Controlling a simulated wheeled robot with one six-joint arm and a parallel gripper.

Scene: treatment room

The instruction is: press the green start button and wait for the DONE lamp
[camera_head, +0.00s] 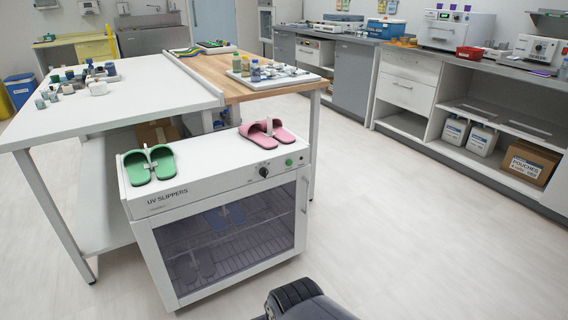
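The white UV SLIPPERS cabinet (134,203) stands on the floor just ahead, with its front panel towards me. A small green button (289,162) is at the right of the panel, beside a black knob (263,171). I cannot make out a DONE lamp or whether one is lit. The tinted glass door (235,238) looks shut, with slippers dimly visible on racks inside. A green pair of slippers (150,165) and a pink pair (267,134) lie on top. A dark part of my own body shows at the bottom edge; my gripper is not in view.
A white table (130,102) with several small items stands behind the cabinet, joined to a wood-topped one (225,72) holding a tray of bottles. A counter (450,67) with equipment runs along the right. The floor (400,225) right of the cabinet is clear.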

